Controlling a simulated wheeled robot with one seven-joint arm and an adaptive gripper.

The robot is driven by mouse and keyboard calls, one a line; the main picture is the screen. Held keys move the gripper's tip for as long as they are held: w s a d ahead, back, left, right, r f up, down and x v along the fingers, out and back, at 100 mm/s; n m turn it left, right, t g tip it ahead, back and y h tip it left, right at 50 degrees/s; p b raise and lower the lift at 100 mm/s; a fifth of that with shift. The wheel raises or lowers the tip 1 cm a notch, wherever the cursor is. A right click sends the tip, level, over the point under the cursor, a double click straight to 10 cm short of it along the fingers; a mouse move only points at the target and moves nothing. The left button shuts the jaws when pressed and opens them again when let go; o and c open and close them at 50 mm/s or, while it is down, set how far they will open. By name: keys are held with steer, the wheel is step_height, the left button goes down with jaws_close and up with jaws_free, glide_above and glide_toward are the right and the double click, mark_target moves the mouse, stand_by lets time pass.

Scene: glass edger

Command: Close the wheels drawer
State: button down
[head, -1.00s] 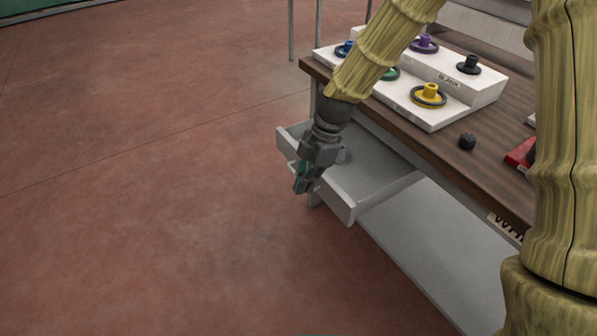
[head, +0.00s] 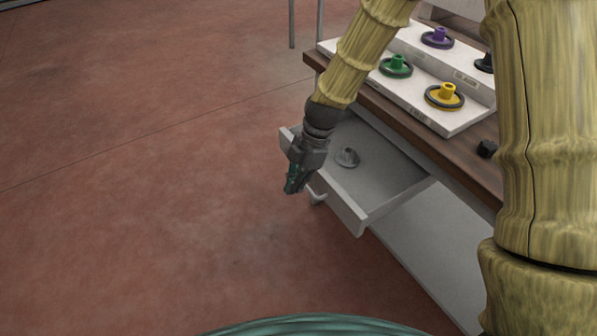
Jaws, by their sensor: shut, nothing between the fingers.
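The wheels drawer (head: 385,190) is a grey drawer pulled out from under the brown table top, with its front panel (head: 345,208) facing the lower left. A small grey wheel (head: 348,158) lies inside it. A light handle (head: 318,190) shows on the drawer front. My gripper (head: 291,188) is shut and empty, pointing down just outside the drawer front near the handle. It hides part of the front panel. I cannot tell whether it touches the front.
The table (head: 385,112) carries a stepped white rack (head: 410,93) with green (head: 396,65), yellow (head: 445,95) and purple (head: 437,37) wheels. A grey lower shelf (head: 425,245) is below. The red floor at left is clear.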

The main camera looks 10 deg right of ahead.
steer(key=shift+w+d+f+p, duration=0.25)
steer(key=shift+d+f, duration=0.4)
steer(key=shift+f, duration=0.35)
steer(key=shift+w+d+f+p, duration=0.2)
steer(key=shift+d+f, duration=0.4)
steer(key=shift+f, duration=0.35)
